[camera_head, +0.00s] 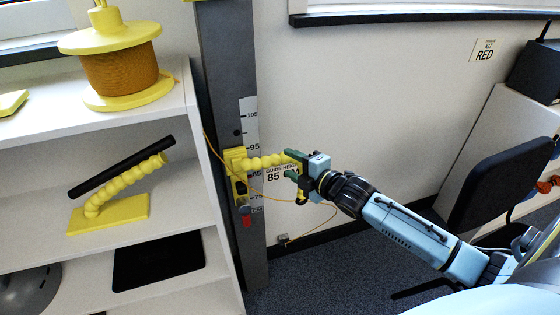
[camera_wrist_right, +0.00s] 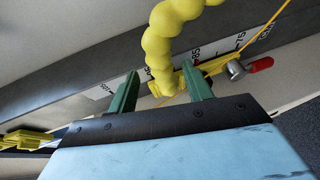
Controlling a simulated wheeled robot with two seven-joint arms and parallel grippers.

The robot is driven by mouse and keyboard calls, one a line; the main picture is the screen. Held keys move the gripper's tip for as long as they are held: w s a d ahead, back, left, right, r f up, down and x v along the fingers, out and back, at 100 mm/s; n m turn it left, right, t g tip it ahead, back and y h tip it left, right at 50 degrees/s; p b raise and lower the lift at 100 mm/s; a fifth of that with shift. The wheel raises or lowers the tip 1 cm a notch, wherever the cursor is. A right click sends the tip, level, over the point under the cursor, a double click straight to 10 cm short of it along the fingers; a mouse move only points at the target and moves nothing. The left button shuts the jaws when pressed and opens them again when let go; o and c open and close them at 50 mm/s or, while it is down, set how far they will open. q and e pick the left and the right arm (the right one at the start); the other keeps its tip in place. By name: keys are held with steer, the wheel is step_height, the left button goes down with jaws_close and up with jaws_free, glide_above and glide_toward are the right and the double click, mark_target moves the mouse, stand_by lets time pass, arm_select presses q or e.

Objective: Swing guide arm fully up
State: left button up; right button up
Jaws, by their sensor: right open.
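The guide arm (camera_head: 268,161) is a yellow beaded arm. It sticks out to the right, roughly level, from a yellow bracket (camera_head: 238,180) on the grey post (camera_head: 226,90). In the right wrist view the guide arm (camera_wrist_right: 165,50) curves up past the gap between the green fingers of my right gripper (camera_wrist_right: 160,72). I cannot tell whether they touch it. My left gripper is out of view.
A thin orange line (camera_head: 268,194) hangs from the post to a small floor fitting (camera_head: 284,240). A red-tipped lever (camera_wrist_right: 258,65) sits beside the bracket. White shelves (camera_head: 188,120) with a yellow spool (camera_head: 118,70) stand left. A dark chair (camera_head: 500,185) is at right.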

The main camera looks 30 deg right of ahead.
mark_target(285, 161)
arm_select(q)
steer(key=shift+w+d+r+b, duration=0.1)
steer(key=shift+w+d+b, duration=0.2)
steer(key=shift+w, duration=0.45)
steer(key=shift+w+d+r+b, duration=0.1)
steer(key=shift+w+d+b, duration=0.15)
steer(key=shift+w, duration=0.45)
arm_select(e)
steer(key=shift+x, duration=2.7)
jaws_close()
